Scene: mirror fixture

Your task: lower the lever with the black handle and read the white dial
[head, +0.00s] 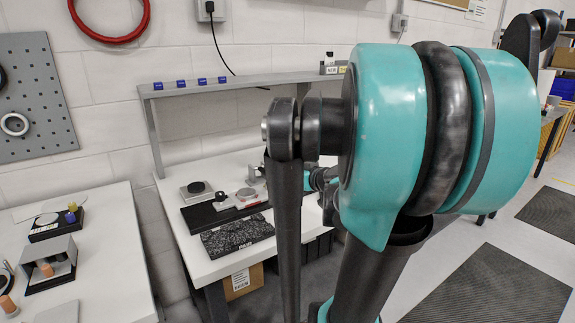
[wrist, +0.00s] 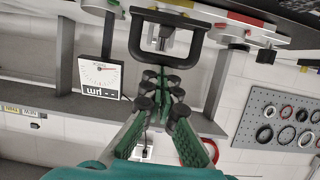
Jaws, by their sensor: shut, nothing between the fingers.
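In the wrist view, a thick black U-shaped bar (wrist: 204,50), seemingly the lever's handle, hangs at the top centre. A white dial (wrist: 100,72) with a thin red needle stands to its left; the needle points right in the picture, and the scale is too small to read. My gripper (wrist: 163,82) has green fingers with black joints. It is shut and empty, with its tips just below the bar's opening in the picture; contact cannot be told. In the head view my arm hides the gripper, and I cannot pick out the handle or dial.
The wrist picture looks upside down. A pegboard (wrist: 285,118) with rings is at its right. In the head view, a white bench (head: 215,262) carries black bases and small devices (head: 225,206) under a grey shelf (head: 240,83). Another bench (head: 115,240) stands left.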

